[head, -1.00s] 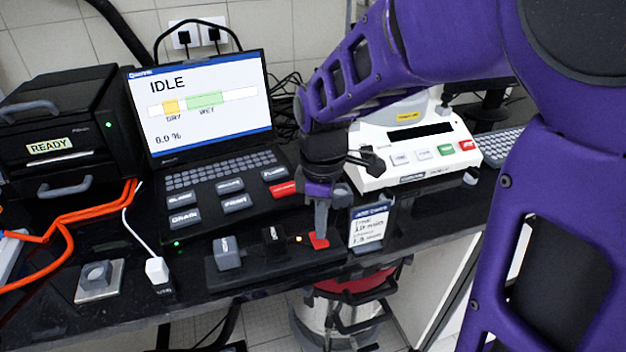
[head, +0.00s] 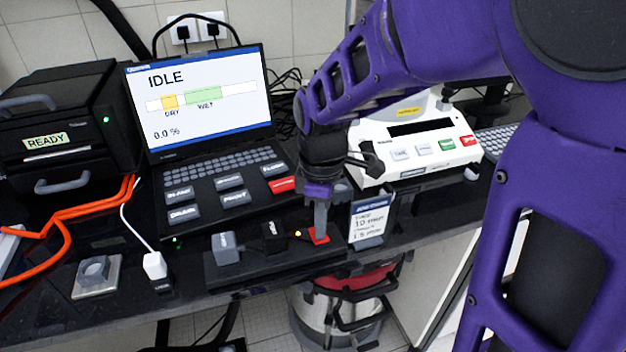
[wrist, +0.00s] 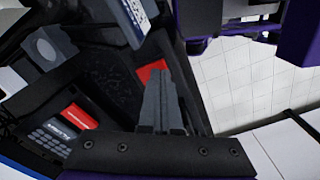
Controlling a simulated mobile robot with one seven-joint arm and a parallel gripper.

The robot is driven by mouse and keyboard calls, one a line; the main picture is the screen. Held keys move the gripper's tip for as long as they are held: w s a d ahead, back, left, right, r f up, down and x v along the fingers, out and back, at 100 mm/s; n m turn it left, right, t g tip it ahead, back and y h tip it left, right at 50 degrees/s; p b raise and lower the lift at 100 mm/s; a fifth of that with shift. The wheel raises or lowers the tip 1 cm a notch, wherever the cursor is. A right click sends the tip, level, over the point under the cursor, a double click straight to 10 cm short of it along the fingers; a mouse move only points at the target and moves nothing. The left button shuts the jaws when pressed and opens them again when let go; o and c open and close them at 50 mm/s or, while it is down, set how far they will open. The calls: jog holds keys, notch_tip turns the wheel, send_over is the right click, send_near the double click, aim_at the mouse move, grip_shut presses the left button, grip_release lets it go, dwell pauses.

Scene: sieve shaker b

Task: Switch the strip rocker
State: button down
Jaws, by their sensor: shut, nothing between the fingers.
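The power strip (head: 228,268) is a long black bar near the bench's front edge, with a grey plug (head: 225,247) and a black plug (head: 273,236) in it. A small orange light (head: 298,233) shows beside its right end. The red rocker (head: 320,238) is at that right end; it also shows in the wrist view (wrist: 153,70). My gripper (head: 320,232) is shut and empty, pointing down, with its tips at the rocker. In the wrist view my fingers (wrist: 162,80) overlap the rocker's edge. I cannot tell whether they touch or which way it is tilted.
A small printed card (head: 370,221) stands just right of my gripper. The laptop (head: 205,110) reads IDLE behind the strip. A white instrument (head: 410,145) stands behind the card. A grey knob plate (head: 95,275) and white plug (head: 155,265) lie to the left.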

jog(key=shift+f, duration=0.35)
jog(key=shift+r+p, duration=2.85)
jog(key=shift+r, duration=0.7)
